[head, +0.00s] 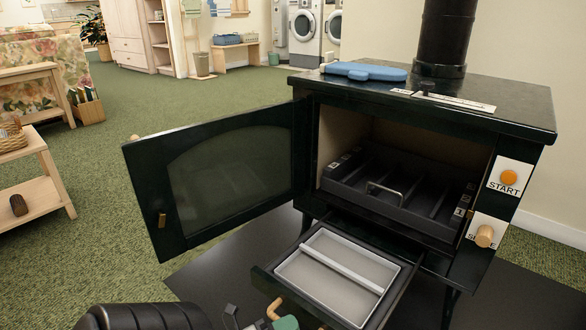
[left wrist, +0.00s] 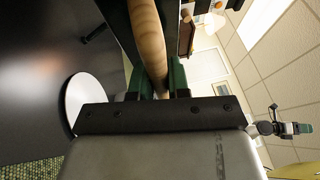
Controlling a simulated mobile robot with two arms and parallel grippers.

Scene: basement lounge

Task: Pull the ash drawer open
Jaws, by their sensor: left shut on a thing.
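The ash drawer (head: 393,290) sits under the black stove (head: 400,92) and is slid out toward me, showing a pale grey tray (head: 318,282) inside. Its wooden handle (head: 274,308) is at the front, near the bottom edge of the head view. My left gripper (head: 285,323) is shut on this handle and is partly cut off by the picture edge. In the left wrist view the wooden bar (left wrist: 149,40) runs between the green fingers of my left gripper (left wrist: 158,88). A small dark and green part, possibly my right gripper (left wrist: 290,128), shows there; its jaws are unclear.
The stove's glass door (head: 228,180) stands wide open to the left, above and beside the drawer. START (head: 508,178) and wooden (head: 485,236) knobs are on the right front. A blue object (head: 365,71) lies on top. Green carpet at left is mostly free.

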